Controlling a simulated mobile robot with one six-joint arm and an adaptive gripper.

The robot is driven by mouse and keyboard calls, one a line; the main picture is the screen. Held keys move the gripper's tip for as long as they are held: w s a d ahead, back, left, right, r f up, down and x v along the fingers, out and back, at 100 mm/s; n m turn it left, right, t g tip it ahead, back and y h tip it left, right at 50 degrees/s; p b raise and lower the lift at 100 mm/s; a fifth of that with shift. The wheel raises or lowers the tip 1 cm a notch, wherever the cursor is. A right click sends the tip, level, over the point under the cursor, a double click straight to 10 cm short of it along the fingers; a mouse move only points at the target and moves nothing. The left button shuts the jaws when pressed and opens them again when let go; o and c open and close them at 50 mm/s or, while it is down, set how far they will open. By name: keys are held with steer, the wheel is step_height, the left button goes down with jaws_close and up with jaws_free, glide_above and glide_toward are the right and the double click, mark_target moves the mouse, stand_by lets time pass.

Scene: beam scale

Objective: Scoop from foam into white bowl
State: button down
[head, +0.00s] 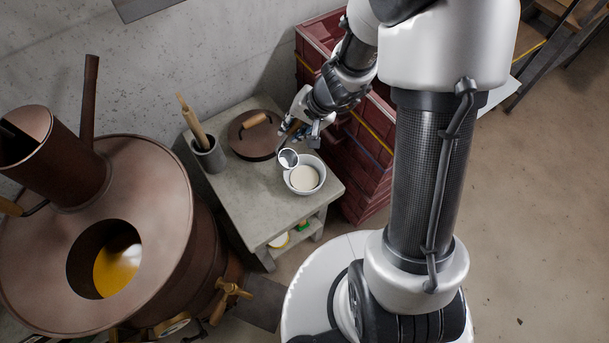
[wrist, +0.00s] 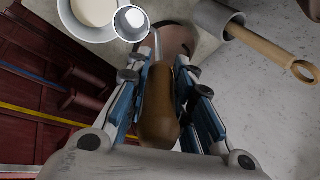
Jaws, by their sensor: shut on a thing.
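My gripper (head: 300,130) is shut on the brown wooden handle of a ladle, and the handle (wrist: 160,110) lies between the fingers in the wrist view. The ladle's small round metal cup (head: 288,158) is at the upper left rim of the white bowl (head: 317,164); I cannot tell if they touch. The cup (wrist: 131,23) looks pale inside in the wrist view. The white bowl holds a smooth cream-coloured mass (head: 304,178). A copper vat (head: 160,170) at the left has a round opening showing yellow-orange contents (head: 117,268); I cannot tell if this is foam.
The bowl stands on a grey stone table (head: 240,205). A brown lid (head: 252,142) with a wooden handle lies behind it. A grey mortar (head: 209,155) with a wooden-handled tool is at the left. Dark red crates (head: 345,165) stand close on the right.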

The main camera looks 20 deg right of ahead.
steer(key=shift+r+p, duration=1.9)
steer(key=shift+r, duration=0.95)
steer(key=shift+s+r+h+p, duration=0.15)
steer(key=shift+s+h+p, duration=0.15)
steer(key=shift+s+p, duration=0.5)
steer(key=s+g+h+p, duration=0.2)
steer(key=s+h+p, duration=0.2)
steer(key=p, duration=0.9)
steer(key=shift+s+d+g+p, duration=0.2)
steer(key=shift+s+g+p, duration=0.15)
steer(key=shift+s, duration=0.85)
steer(key=shift+w+f, duration=0.1)
steer(key=shift+f, duration=0.15)
